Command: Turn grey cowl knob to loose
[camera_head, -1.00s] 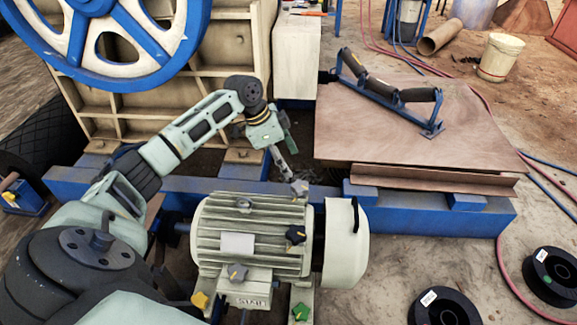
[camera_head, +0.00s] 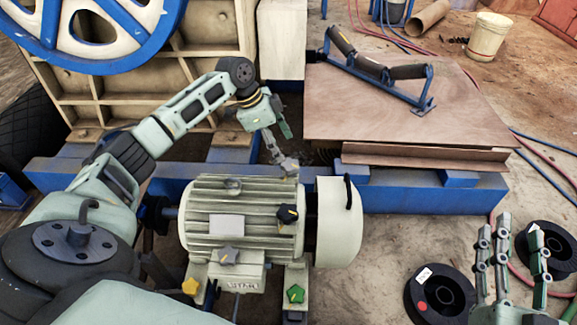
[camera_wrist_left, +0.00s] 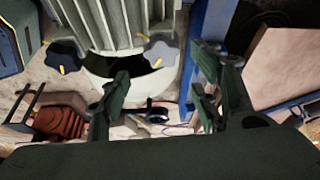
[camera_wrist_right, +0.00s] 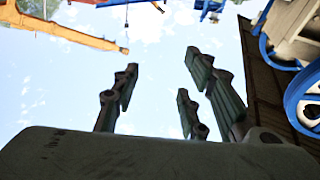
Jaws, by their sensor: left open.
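The grey cowl knob (camera_head: 289,166) sits at the far side of the motor (camera_head: 240,215), near the pale cowl (camera_head: 338,225). In the left wrist view the grey knob (camera_wrist_left: 161,51) shows a small yellow mark on its left side. My left gripper (camera_head: 277,148) is open close to it, and the knob appears between its spread fingers (camera_wrist_left: 162,95) with no clear contact. A dark knob (camera_head: 288,214) with a yellow mark sits on the near side by the cowl. My right gripper (camera_head: 512,245) is raised at the lower right, open and empty, fingers pointing up.
Another grey knob (camera_head: 228,255), a yellow knob (camera_head: 191,286) and a green knob (camera_head: 295,293) are on the motor's near side. A blue beam (camera_head: 400,199) and a wooden board (camera_head: 400,125) lie behind. Black spools (camera_head: 437,296) stand on the floor at right.

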